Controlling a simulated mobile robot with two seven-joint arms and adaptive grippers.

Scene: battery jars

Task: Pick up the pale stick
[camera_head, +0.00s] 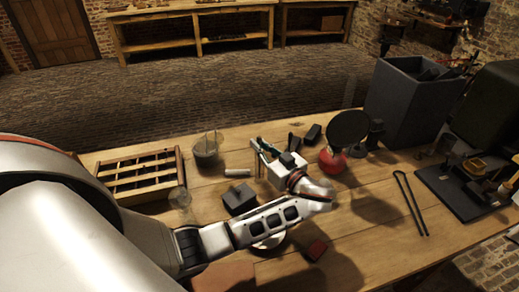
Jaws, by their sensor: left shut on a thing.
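My left gripper (260,147) is over the middle of the table, its arm coming in from the left. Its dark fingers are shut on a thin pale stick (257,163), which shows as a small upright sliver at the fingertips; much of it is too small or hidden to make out. A dark pot (205,155) with thin sticks in it stands left of the gripper. A short white cylinder (237,172) lies on the table between them. My right gripper is not in view.
A compartmented wooden tray (140,176) is at the left. A dark box (239,199) and a red block (316,250) lie near my arm. A red-based round black disc (348,130), tongs (411,203) and a tall grey bin (405,100) are to the right. The table's front right is clear.

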